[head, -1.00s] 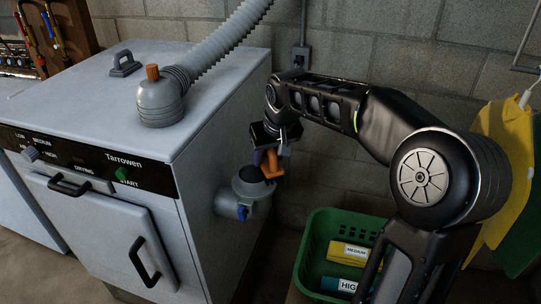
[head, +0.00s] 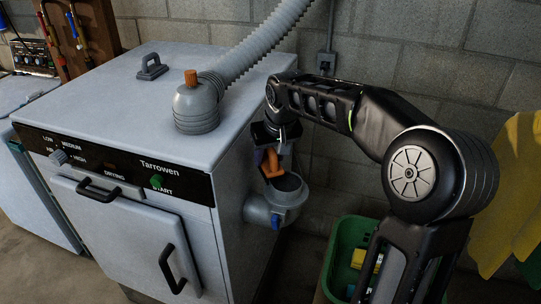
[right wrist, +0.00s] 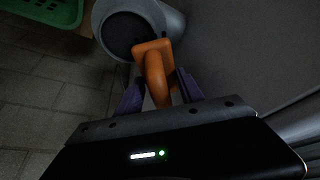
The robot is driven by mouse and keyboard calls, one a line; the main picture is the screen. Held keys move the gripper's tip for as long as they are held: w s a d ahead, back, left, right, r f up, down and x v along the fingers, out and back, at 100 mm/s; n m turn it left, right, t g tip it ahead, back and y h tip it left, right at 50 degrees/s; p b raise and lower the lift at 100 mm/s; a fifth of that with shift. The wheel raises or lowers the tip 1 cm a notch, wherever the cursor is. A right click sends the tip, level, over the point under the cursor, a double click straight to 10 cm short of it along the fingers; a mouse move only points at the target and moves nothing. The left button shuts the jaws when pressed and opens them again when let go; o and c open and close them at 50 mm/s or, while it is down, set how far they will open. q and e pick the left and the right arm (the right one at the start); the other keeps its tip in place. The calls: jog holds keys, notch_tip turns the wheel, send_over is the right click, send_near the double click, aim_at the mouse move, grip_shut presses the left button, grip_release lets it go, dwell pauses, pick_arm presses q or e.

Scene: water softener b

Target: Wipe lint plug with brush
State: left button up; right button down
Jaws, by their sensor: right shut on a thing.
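A grey round plug-like fitting (head: 262,207) with a dark round opening and a blue tab (head: 276,222) stands out low from the dryer's right side. It also shows at the top of the right wrist view (right wrist: 174,21), where its opening is dark. My right gripper (head: 270,160) is just above and to the left of this opening, shut on an orange thing that I take for the brush (head: 274,164). In the right wrist view the brush (right wrist: 154,62) ends in a block over the opening's rim. I cannot tell whether they touch. No bristles show clearly. My left gripper is not in view.
The grey Tarrowen dryer (head: 130,110) stands at the left, its side wall close to my right gripper. A ribbed hose (head: 262,40) rises from its top. A green basket (head: 345,250) stands at the lower right. A block wall (head: 420,70) is behind.

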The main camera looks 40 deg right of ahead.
jog(key=r, duration=0.2)
jog(key=r+p, duration=0.1)
jog(key=shift+s+d+r, duration=0.1)
jog(key=shift+s+d, duration=0.15)
jog(key=shift+s, duration=0.05)
jog(key=shift+w+a+r+p, duration=0.1)
jog(key=shift+w+r+p, duration=0.1)
jog(key=shift+r+p, duration=1.5)
jog(key=shift+r, duration=0.5)
jog(key=shift+s, duration=0.1)
